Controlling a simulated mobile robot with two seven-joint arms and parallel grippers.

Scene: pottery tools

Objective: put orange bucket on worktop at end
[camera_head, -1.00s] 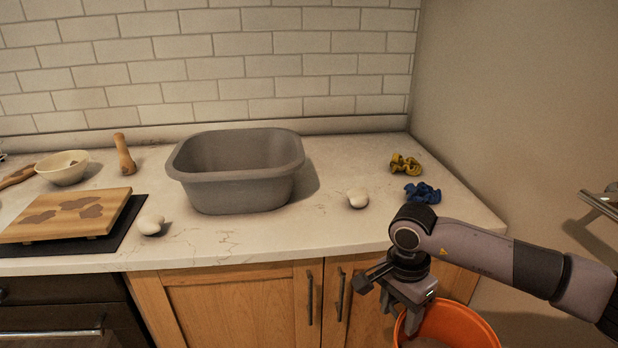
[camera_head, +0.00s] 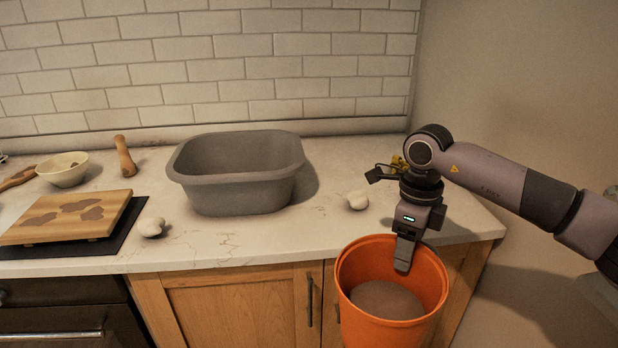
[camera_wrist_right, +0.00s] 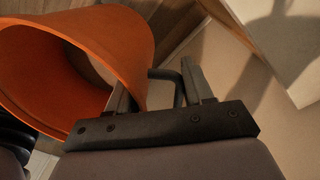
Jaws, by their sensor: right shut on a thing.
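The orange bucket (camera_head: 428,290) hangs upright in front of the cabinet doors, its rim a little below the worktop's front edge. A greyish-brown mass shows inside it. My right gripper (camera_head: 403,262) is shut on the bucket's far rim, with one finger visible inside the wall. In the right wrist view the bucket (camera_wrist_right: 125,45) appears at the left, its wall between the fingers of the gripper (camera_wrist_right: 150,90). The worktop (camera_head: 330,225) runs along the tiled wall; its right end is partly hidden behind my right arm. My left gripper is not in view.
A grey tub (camera_head: 235,180) stands mid-worktop. A pale lump (camera_head: 357,199) lies right of it, another (camera_head: 151,227) left. A board (camera_head: 65,215), bowl (camera_head: 63,169) and wooden tool (camera_head: 124,156) are at left. A yellow cloth (camera_head: 398,163) is partly hidden behind my wrist.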

